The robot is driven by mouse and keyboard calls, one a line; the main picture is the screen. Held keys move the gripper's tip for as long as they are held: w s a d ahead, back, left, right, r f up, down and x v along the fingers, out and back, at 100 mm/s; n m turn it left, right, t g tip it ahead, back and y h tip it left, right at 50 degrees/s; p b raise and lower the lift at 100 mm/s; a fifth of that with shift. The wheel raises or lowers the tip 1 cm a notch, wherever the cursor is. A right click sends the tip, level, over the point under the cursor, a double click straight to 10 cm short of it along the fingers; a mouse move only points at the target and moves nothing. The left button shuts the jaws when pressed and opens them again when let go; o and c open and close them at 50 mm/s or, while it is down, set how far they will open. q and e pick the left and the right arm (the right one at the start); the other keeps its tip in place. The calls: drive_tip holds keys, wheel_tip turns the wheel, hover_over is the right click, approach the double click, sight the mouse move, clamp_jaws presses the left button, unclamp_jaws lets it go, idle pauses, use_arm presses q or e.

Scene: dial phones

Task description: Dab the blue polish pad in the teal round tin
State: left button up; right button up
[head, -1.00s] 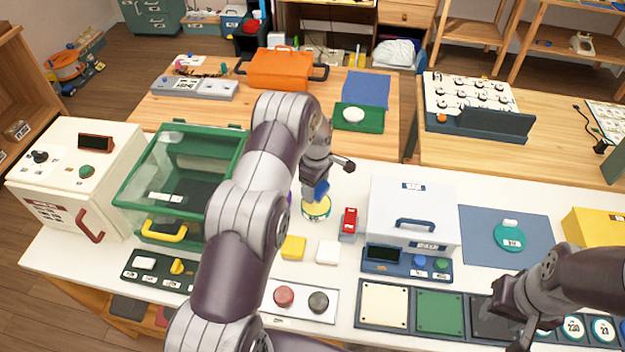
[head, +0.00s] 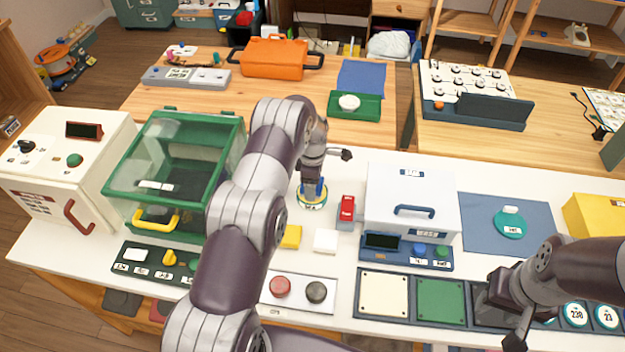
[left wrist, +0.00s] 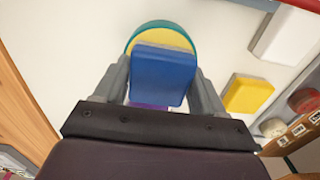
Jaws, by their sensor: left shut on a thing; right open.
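The teal round tin (head: 311,203) stands on the white table, with a yellow inside that shows in the left wrist view (left wrist: 165,33). My left gripper (head: 314,180) is shut on the blue polish pad (left wrist: 163,75) right over the tin. In the left wrist view the pad covers most of the tin, and its lower edge is hidden, so I cannot tell whether it touches the yellow inside. A purple piece shows below the pad between the fingers. My right gripper (head: 500,315) is open and empty at the front right, over the dark panels.
A red block (head: 346,210) and a white box (head: 410,200) stand right of the tin. A yellow pad (head: 291,236) and a white pad (head: 325,241) lie in front. A green-framed glass case (head: 180,160) stands left, behind my left arm.

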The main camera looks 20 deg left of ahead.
use_arm(q)
drive_tip(key=shift+s+f+b, duration=0.1)
drive_tip(key=shift+f+b, duration=0.45)
drive_tip(key=shift+b, duration=0.1)
idle(2.1)
drive_tip(key=shift+r, duration=0.1)
drive_tip(key=shift+r+p, duration=2)
drive_tip(key=shift+r, duration=1.5)
drive_tip(key=shift+f, duration=0.1)
